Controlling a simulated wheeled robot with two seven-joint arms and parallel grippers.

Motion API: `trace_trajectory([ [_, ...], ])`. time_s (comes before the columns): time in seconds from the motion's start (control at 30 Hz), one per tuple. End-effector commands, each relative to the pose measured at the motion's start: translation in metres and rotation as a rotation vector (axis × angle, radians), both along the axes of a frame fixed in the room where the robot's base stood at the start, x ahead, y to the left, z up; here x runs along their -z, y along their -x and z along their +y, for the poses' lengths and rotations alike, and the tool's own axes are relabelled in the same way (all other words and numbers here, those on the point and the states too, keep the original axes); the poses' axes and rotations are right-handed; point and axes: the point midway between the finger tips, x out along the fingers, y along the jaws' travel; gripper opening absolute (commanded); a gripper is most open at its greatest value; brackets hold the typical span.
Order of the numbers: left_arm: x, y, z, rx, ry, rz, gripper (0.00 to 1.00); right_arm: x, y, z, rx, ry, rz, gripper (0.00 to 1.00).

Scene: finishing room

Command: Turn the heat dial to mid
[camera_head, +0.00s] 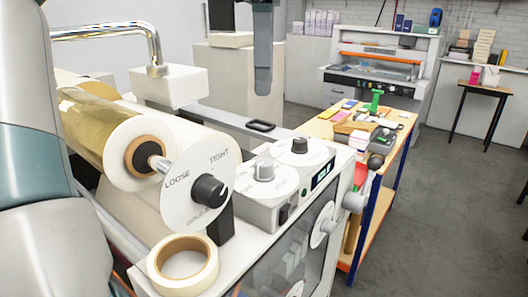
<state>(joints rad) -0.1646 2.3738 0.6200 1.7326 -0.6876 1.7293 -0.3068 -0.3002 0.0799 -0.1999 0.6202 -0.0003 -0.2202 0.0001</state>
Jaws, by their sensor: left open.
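Two dials on round white plates sit on top of the machine's control housing: a silver knob (264,169) and, behind it to the right, a black knob (299,146). Their markings are too small to read, so I cannot tell which is the heat dial or where it points. A small display (323,173) is beside them. My left gripper (263,88) hangs from the top edge, pointing down, open and empty. It appears above the dials in the picture, apart from them, seen side-on with its fingers overlapping. My right gripper is out of view.
A larger black knob (209,190) on a disc marked LOOSE and TIGHT fronts the gold foil roll (88,122). A tape roll (184,264) lies at the near edge. A black handle (261,125) is behind the dials. A cluttered wooden cart (322,128) stands right; the floor beyond is clear.

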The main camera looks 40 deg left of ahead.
Motion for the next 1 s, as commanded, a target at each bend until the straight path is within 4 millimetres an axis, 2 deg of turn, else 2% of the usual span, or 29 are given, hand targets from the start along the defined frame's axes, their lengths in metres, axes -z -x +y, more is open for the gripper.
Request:
trace_trajectory([
  [0.7,0.121,0.005,-0.003,0.001,0.002,0.004,0.47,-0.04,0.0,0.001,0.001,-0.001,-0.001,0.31],
  [0.9,0.143,0.005,-0.003,0.0,0.002,0.001,0.47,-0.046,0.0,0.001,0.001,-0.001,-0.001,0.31],
  [1.0,0.149,0.005,-0.003,-0.001,0.001,-0.001,0.47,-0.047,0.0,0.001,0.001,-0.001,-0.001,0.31],
])
